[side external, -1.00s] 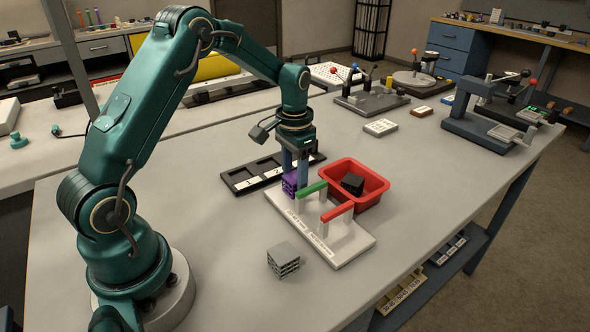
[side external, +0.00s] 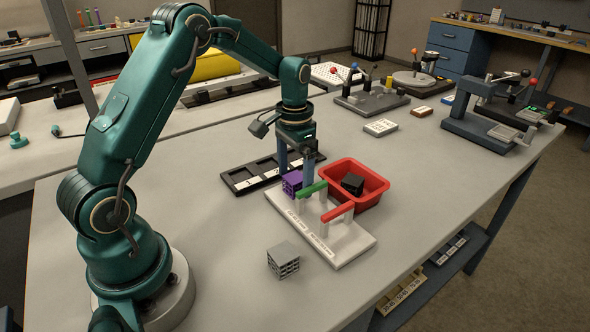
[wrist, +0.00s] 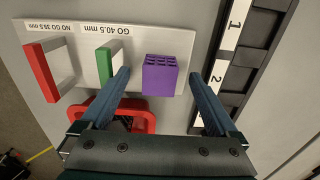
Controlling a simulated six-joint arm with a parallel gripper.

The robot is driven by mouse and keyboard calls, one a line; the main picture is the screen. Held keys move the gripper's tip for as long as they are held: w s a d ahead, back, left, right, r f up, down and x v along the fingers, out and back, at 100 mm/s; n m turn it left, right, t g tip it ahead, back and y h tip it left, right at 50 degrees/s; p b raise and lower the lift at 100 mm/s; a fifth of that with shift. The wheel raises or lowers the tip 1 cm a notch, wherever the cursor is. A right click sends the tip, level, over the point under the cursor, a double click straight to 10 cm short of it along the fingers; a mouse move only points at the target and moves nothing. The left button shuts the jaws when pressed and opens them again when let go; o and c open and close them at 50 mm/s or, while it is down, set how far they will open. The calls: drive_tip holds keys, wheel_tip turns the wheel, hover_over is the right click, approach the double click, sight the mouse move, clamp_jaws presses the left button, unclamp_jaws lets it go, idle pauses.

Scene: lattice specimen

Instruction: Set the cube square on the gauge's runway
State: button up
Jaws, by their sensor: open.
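The purple lattice cube (side external: 292,183) rests on the white gauge plate (side external: 341,247), at the end by the green GO bar (side external: 312,189). In the wrist view the cube (wrist: 160,75) sits roughly square to the plate, in line with the green bar (wrist: 103,68) and with a gap between them. The red NO GO bar (side external: 337,212) stands beyond the green one. My gripper (side external: 295,178) is open, its fingers spread on either side of the cube. In the wrist view both fingers of my gripper (wrist: 163,92) stand clear of the cube.
A red bin (side external: 374,187) holding a dark cube (side external: 352,184) stands close beside the gauge. A black numbered tray (side external: 240,181) lies behind the gauge. A grey lattice cube (side external: 283,260) sits on the table in front. The table at the front right is clear.

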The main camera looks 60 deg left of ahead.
sight(295, 177)
drive_tip(key=shift+r, duration=1.95)
drive_tip(key=shift+r, duration=2.6)
drive_tip(key=shift+c, duration=0.3)
